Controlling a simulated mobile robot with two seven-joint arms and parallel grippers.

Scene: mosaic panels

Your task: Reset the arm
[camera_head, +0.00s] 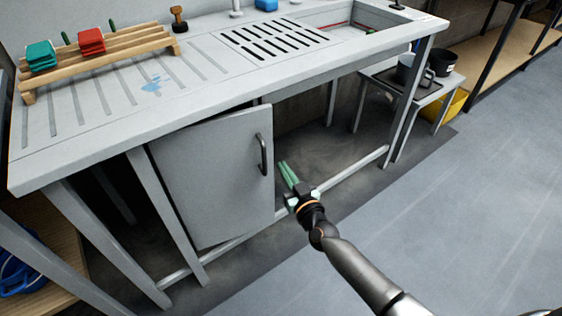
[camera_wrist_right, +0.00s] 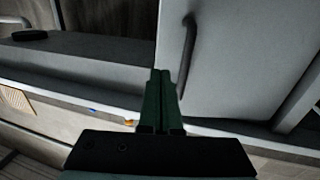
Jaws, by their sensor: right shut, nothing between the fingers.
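My right gripper (camera_head: 288,175) has green fingers and reaches in from the lower right in the head view. It is shut and empty, in front of the space under the sink counter. It is just right of the grey cabinet door (camera_head: 215,180) and its dark handle (camera_head: 263,154), apart from the handle in the head view. In the right wrist view the gripper's fingers (camera_wrist_right: 160,98) lie together, with the door (camera_wrist_right: 245,60) and handle (camera_wrist_right: 187,55) beyond them. My left gripper is not in view.
The grey counter (camera_head: 190,110) carries a wooden rack (camera_head: 100,58) with green and red sponges. A small side table (camera_head: 425,92) with dark pots stands at the back right, with a yellow bin (camera_head: 457,103) behind it. Open floor (camera_head: 440,220) lies to the right.

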